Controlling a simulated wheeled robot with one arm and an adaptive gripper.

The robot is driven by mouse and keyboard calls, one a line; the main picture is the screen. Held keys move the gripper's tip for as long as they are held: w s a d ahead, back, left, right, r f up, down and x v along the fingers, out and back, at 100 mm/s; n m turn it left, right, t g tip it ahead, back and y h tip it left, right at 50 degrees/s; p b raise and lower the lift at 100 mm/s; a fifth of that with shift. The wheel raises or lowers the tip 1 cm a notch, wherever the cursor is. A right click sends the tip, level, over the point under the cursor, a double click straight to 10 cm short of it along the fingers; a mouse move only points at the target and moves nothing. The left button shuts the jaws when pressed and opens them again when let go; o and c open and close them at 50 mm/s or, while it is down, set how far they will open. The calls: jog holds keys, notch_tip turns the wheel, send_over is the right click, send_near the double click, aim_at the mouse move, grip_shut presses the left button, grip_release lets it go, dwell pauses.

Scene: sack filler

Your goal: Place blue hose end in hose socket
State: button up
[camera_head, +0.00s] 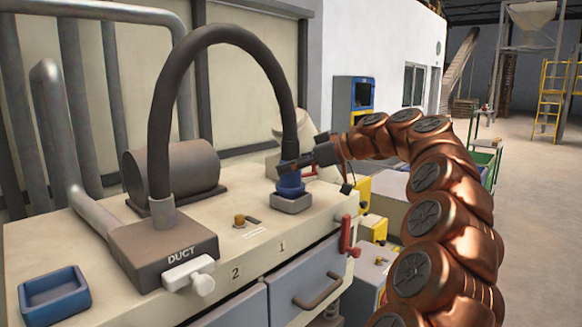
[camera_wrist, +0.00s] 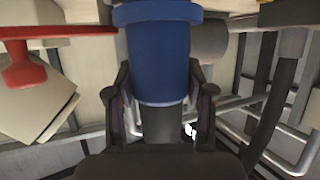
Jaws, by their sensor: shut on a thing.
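The blue hose end (camera_head: 290,184) hangs at the far end of the dark arched hose (camera_head: 222,35), which rises from the box marked DUCT (camera_head: 165,248). A grey square socket (camera_head: 291,204) sits on the counter right under the hose end. The hose end points down, and its lower edge meets or overlaps the socket rim; I cannot tell if it is inside. My gripper (camera_head: 297,164) is shut on the hose end near its top, reaching in from the right. In the wrist view the blue hose end (camera_wrist: 157,50) is between my two fingers (camera_wrist: 160,78).
A blue tray (camera_head: 54,297) lies at the counter's front left. A white-handled lever (camera_head: 190,274) and a red handle (camera_head: 348,236) stick out at the front edge. A dark cylinder (camera_head: 172,168) lies behind the hose. A small brass fitting (camera_head: 240,220) stands left of the socket.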

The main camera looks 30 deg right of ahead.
jog(key=shift+f, duration=0.35)
jog(key=shift+f, duration=0.15)
jog(key=o, duration=1.4)
jog(key=shift+c, duration=0.2)
jog(key=shift+s+r, duration=0.1)
jog(key=shift+r, duration=0.1)
jog(key=v, duration=1.1)
jog(key=shift+s+d+r, duration=0.2)
jog(key=shift+s, duration=0.15)
